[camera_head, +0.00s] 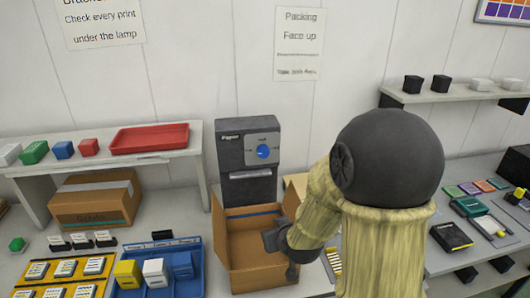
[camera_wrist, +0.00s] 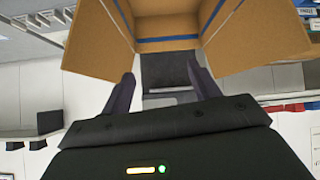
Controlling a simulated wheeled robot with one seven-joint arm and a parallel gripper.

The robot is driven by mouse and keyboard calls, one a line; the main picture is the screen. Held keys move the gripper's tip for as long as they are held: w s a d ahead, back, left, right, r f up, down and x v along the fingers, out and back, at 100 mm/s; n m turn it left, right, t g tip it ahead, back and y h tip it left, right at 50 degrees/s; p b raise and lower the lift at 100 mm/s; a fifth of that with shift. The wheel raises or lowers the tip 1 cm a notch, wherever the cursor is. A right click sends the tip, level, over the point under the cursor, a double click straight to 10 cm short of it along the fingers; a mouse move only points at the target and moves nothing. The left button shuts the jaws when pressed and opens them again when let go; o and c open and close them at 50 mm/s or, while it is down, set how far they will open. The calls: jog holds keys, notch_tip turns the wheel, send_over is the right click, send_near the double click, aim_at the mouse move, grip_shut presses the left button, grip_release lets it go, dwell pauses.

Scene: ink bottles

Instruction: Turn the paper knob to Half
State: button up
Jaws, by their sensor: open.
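A dark grey surface (camera_wrist: 168,70) shows beyond the fingers; the knob is not seen there.
The open cardboard box (camera_head: 233,250) stands before the machine; it also shows in the wrist view (camera_wrist: 100,35). A blue tray (camera_head: 130,294) with bottles lies to its left. A red tray (camera_head: 150,138) sits on the left shelf above a closed carton (camera_head: 95,200). My arm hides much of the right.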

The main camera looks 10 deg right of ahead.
aim_at(264, 153)
jog(key=w+r+t+p, duration=0.3)
jog(key=w+r+t, duration=0.4)
jog(key=r+t, duration=0.1)
jog(key=shift+w+d+r+h, duration=0.25)
jog(key=shift+d+r+h, duration=0.05)
jog(key=shift+d, duration=0.15)
jog(key=w+p, duration=0.7)
jog(key=w, duration=1)
jog(key=shift+w+d+p, duration=0.1)
jog(key=shift+w+p, duration=0.2)
jog(key=shift+s, duration=0.1)
